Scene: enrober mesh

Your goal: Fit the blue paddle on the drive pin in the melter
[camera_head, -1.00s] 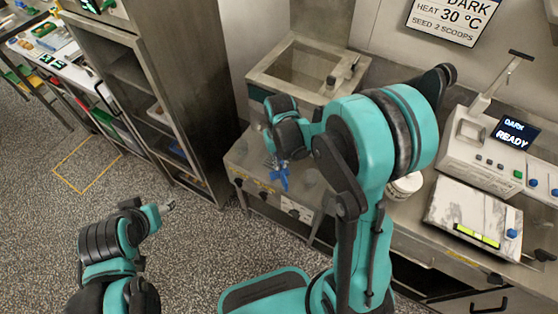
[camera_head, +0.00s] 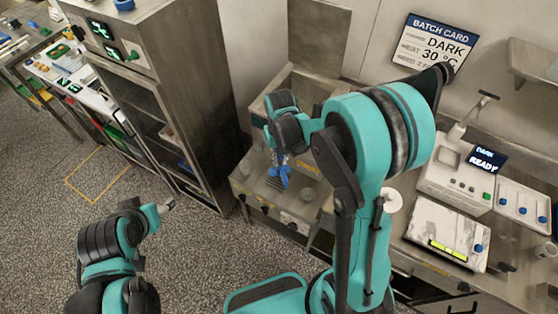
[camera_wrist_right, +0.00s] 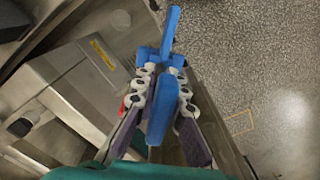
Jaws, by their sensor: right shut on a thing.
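My right gripper (camera_head: 281,159) is shut on the blue paddle (camera_head: 281,177), which hangs below it over the steel bench. In the right wrist view the paddle (camera_wrist_right: 163,110) sits between the two fingers, with a crosspiece and a narrower arm beyond the fingertips. An open-topped steel tank (camera_head: 259,119), which may be the melter, stands behind the gripper, partly hidden by my right arm. I cannot make out the drive pin. My left gripper (camera_head: 169,205) is low at left, away from the bench and too small to judge.
A tall steel cabinet (camera_head: 190,70) stands left of the tank. To the right are a machine with a READY display (camera_head: 484,160), a marble slab (camera_head: 440,226) and a tray with blue knobs (camera_head: 522,205). Open floor (camera_head: 60,215) lies at left.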

